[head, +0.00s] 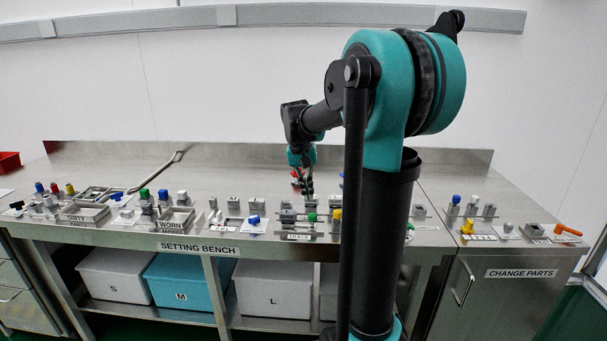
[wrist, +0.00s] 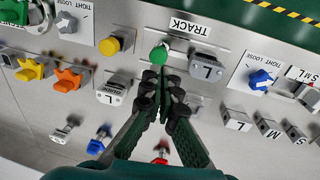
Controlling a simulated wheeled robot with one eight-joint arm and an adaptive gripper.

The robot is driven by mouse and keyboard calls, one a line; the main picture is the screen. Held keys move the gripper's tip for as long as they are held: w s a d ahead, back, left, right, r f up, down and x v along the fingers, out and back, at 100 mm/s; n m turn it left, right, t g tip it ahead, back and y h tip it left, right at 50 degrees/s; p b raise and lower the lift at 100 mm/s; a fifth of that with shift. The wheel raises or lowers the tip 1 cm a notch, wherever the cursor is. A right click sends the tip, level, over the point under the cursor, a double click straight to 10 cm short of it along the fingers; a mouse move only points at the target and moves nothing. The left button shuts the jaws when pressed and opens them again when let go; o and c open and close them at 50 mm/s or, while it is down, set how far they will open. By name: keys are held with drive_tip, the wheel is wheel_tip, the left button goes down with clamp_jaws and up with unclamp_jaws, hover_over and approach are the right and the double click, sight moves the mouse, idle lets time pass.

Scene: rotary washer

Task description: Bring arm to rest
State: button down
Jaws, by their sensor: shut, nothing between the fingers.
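My gripper (head: 304,184) hangs above the setting bench (head: 240,160) in the head view, pointing down. In the wrist view my gripper (wrist: 160,82) is shut and its fingertips meet with nothing between them. The tips appear just below a green knob (wrist: 158,56) beside the TRACK label (wrist: 189,26); I cannot tell whether they touch it. My arm (head: 385,150) is bent, with its elbow high at the right and its forearm reaching left over the bench.
Small blocks and coloured knobs line the bench front, including a yellow knob (wrist: 110,46), a blue knob (wrist: 261,77) and an L block (wrist: 205,66). Bins stand below, among them a blue M bin (head: 180,282). The CHANGE PARTS cabinet (head: 510,295) is at right. The rear bench top is mostly clear.

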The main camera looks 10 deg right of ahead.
wheel_tip(320, 180, up, 8)
drive_tip(key=a, duration=0.1)
drive_tip(key=s+a+f+n+t+y, duration=0.1)
drive_tip(key=s+f+n+t, duration=0.2)
drive_tip(key=s+f, duration=1.8)
wheel_tip(320, 180, down, 4)
drive_tip(key=shift+a+f+n+t+y, duration=0.1)
drive_tip(key=shift+a+n+t+y, duration=0.25)
drive_tip(key=shift+t, duration=0.35)
